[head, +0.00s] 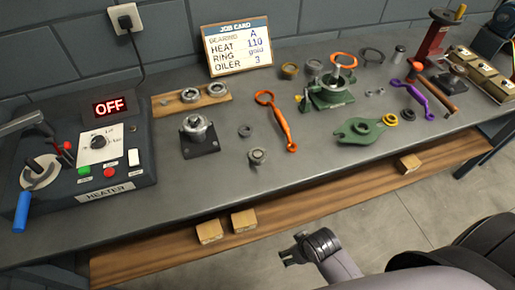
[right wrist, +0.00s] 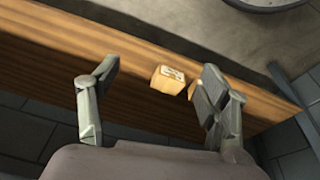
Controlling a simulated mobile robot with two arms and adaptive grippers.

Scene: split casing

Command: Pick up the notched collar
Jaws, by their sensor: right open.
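I cannot tell for sure which part is the notched collar. A small dark grey ring (head: 245,131) lies flat near the middle of the bench, and a small grey metal part (head: 257,156) with an uneven outline lies just in front of it. My right gripper (head: 297,251) is in front of the bench edge, apart from both parts. In the right wrist view its two fingers (right wrist: 158,78) are spread and empty, with neither part in sight there.
The heater (head: 115,165) reads OFF. A bearing block (head: 197,135), an orange wrench (head: 277,120) and a green flanged casing part (head: 360,131) surround the small parts. A wooden shelf (head: 150,255) with wood blocks (head: 209,232) runs below the bench edge. The bench front is mostly bare.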

